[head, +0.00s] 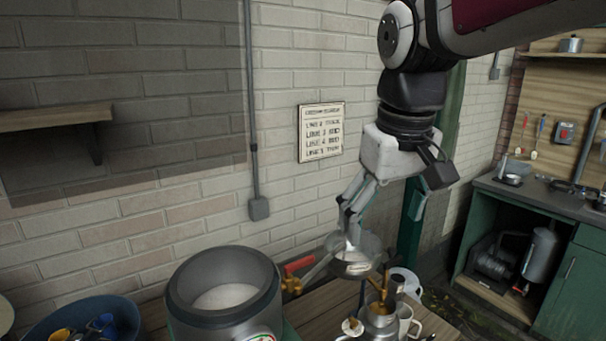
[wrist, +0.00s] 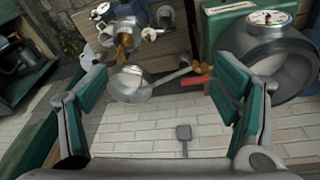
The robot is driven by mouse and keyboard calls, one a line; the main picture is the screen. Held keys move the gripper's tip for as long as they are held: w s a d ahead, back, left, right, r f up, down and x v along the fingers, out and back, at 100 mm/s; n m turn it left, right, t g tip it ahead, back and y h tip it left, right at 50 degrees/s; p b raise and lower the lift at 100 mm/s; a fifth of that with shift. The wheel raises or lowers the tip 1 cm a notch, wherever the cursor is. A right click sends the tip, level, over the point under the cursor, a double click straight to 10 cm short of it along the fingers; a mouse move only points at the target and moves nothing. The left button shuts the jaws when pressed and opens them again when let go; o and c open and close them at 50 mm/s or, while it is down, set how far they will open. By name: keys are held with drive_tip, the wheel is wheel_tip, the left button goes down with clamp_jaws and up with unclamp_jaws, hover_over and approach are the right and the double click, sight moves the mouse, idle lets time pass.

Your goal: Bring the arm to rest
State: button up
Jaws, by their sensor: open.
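My gripper (head: 380,225) hangs above the bench in the head view, with its fingers pointing down and spread apart. In the wrist view my gripper (wrist: 160,88) shows both fingers wide open, with nothing held between them. From these views I cannot tell the exact gap between the fingers and the pan.
A large metal churn (head: 186,318) with pale contents and a red-handled tap (head: 298,265) stands left of the gripper. A brass-topped can (head: 380,318) and a mug (head: 408,320) crowd the wooden bench below. A brick wall stands behind; a green sink cabinet (head: 572,290) is at right.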

drive_tip(key=s+d+f+m+t, duration=0.1)
drive_tip(key=s+d+f, duration=0.2)
drive_tip(key=s, duration=0.4)
drive_tip(key=s+d+f+m+t, duration=0.1)
drive_tip(key=s+d+f+m, duration=0.1)
drive_tip(key=s, duration=0.6)
drive_tip(key=d+f, duration=0.1)
drive_tip(key=d, duration=0.1)
drive_tip(key=shift+s+d+f+m+t, duration=0.25)
drive_tip(key=shift+d+f+m+t, duration=0.05)
drive_tip(key=shift+f, duration=0.05)
